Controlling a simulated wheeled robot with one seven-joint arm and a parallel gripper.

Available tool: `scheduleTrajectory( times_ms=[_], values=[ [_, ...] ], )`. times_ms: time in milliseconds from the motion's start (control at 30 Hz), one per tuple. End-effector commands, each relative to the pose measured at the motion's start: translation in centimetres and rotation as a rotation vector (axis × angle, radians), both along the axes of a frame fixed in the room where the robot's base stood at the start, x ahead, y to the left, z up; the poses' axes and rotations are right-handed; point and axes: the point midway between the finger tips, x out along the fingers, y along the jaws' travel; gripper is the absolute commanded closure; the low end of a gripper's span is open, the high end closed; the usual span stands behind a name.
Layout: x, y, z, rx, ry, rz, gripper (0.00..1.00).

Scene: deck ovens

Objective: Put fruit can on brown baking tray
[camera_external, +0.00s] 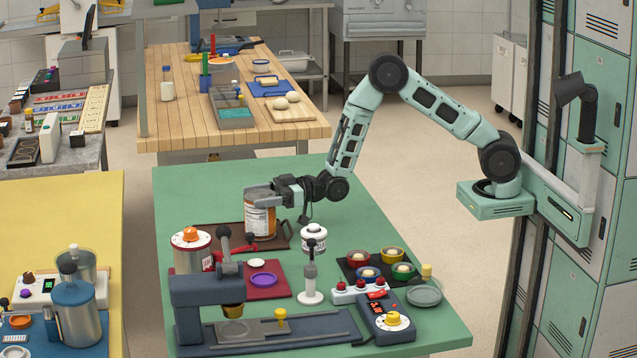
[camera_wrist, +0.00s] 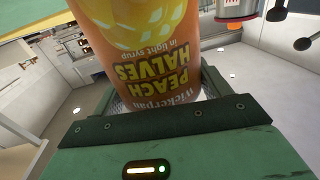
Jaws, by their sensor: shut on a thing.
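The fruit can (camera_external: 259,217) has an orange and white label and looks upright in the external view. In the wrist view its label reads "Peach Halves in light syrup", upside down, and the can (camera_wrist: 140,45) fills the upper middle. My gripper (camera_external: 262,193) is shut on the can near its top, reaching in from the right. The brown baking tray (camera_external: 282,236) lies on the green table, and the can is over it in the external view. The can hides part of the tray, and I cannot tell whether its base touches it.
A red-and-white canister (camera_external: 192,252) stands front-left of the tray. A red mat (camera_external: 268,291) with a purple lid (camera_external: 263,280) lies in front. A white upright device (camera_external: 312,265) stands to the right. The green table behind the tray is clear (camera_external: 210,185).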

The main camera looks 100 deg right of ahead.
Motion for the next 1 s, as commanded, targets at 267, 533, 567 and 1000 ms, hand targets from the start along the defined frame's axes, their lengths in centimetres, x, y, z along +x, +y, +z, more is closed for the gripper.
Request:
scheduleTrajectory(
  times_ms=[267, 533, 567, 1000],
  values=[
    [0.1, 0.0, 0.1, -0.001, -0.007, 0.0, 0.91],
    [0.0, 0.0, -0.2, -0.001, -0.003, 0.0, 0.02],
    [0.0, 0.0, -0.2, -0.001, -0.003, 0.0, 0.02],
    [-2.6, -0.5, -0.1, 0.0, -0.001, -0.002, 0.02]
  ],
)
